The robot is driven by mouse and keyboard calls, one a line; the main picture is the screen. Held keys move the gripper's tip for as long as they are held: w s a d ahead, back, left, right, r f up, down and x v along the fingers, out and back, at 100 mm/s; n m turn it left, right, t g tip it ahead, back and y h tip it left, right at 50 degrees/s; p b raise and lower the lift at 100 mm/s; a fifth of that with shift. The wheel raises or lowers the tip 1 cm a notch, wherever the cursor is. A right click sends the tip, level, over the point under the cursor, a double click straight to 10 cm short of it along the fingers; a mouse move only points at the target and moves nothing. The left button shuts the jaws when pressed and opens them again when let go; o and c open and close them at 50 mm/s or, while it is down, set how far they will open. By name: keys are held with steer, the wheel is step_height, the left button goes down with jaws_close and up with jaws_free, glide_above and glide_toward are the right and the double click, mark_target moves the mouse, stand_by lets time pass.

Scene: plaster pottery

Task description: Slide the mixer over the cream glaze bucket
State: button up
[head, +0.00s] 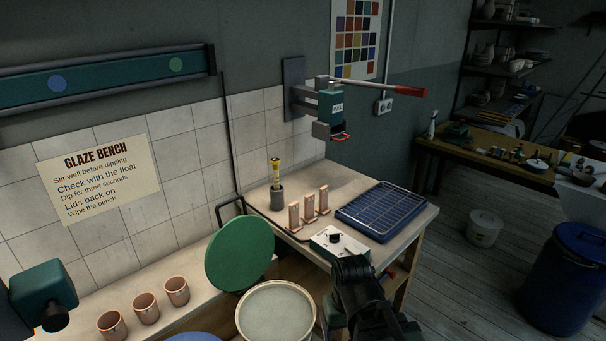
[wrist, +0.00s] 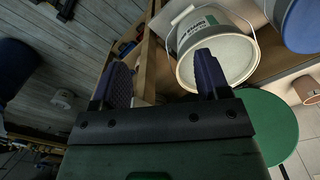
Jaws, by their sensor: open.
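A teal block with a dark round end (head: 42,292), which looks like part of the mixer, shows at the lower left edge of the head view; the rest is cut off. The cream glaze bucket (head: 275,312) stands low in the head view, its pale round top facing up. In the wrist view the bucket (wrist: 213,47) has a label and lies beyond my right-hand finger. My gripper (wrist: 163,77) is open, with nothing between its fingers. In the head view my dark wrist is right of the bucket, and the fingers cannot be made out.
A green disc (head: 240,253) stands tilted behind the bucket. A teal rail (head: 110,80) with blue and green dots runs along the wall. Several clay cups (head: 146,308) stand left. A white box with a black knob (head: 338,244) and a blue rack (head: 381,211) are on the bench.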

steer(key=d+m, duration=0.2)
steer(key=d, duration=0.7)
steer(key=m+t+y, duration=1.3)
steer(key=m, duration=1.4)
glide_toward(57, 324)
steer(key=x, duration=1.3)
